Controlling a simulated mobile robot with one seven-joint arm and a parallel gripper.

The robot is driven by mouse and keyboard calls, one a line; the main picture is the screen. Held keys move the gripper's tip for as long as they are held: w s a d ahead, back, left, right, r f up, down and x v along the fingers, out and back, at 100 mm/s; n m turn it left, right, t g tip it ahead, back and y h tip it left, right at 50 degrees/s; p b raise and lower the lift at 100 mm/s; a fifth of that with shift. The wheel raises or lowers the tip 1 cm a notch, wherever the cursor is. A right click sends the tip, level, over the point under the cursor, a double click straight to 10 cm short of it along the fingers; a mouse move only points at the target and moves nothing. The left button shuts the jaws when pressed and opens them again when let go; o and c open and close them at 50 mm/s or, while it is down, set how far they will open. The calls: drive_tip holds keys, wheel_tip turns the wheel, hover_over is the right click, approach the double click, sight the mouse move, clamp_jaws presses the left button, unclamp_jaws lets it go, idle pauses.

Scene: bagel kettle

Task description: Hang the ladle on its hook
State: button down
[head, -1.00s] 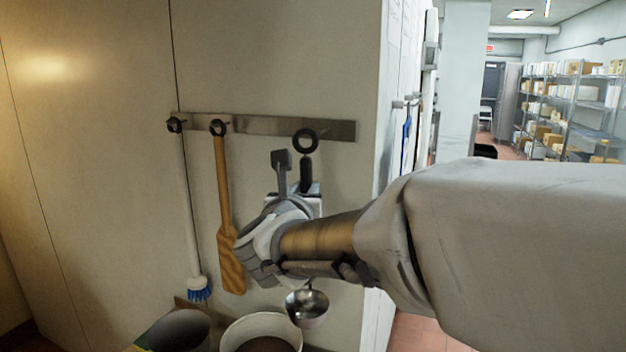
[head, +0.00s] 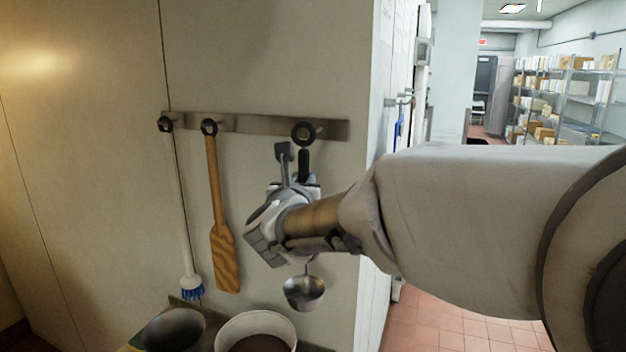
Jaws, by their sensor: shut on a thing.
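The ladle hangs upright in my gripper (head: 298,188), which is shut on its handle. The ladle's black top ring (head: 303,133) is level with the right part of the metal hook rail (head: 260,125). The shiny ladle bowl (head: 304,293) shows below my wrist. A small hook peg (head: 319,131) shows at the ring's right side. I cannot tell whether the ring is around the peg or just in front of it. My gripper and wrist hide the middle of the handle.
A wooden paddle (head: 224,255) and a white-handled brush with blue bristles (head: 192,288) hang on the rail to the left. A white bucket (head: 256,326) and a dark round container (head: 172,330) stand below. The wall's corner is close on the right.

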drive_tip(key=shift+w+d+f+b, duration=0.2)
drive_tip(key=shift+w+d+b, duration=0.1)
drive_tip(key=shift+w, duration=0.5)
drive_tip(key=shift+w+d+f+b, duration=0.15)
drive_tip(key=shift+w+d+f, duration=0.1)
drive_tip(key=shift+w, duration=0.55)
drive_tip(key=shift+w+d+f+b, duration=0.15)
drive_tip(key=shift+w+d+b, duration=0.15)
drive_tip(key=shift+w, duration=0.5)
drive_tip(key=c, duration=0.6)
unclamp_jaws()
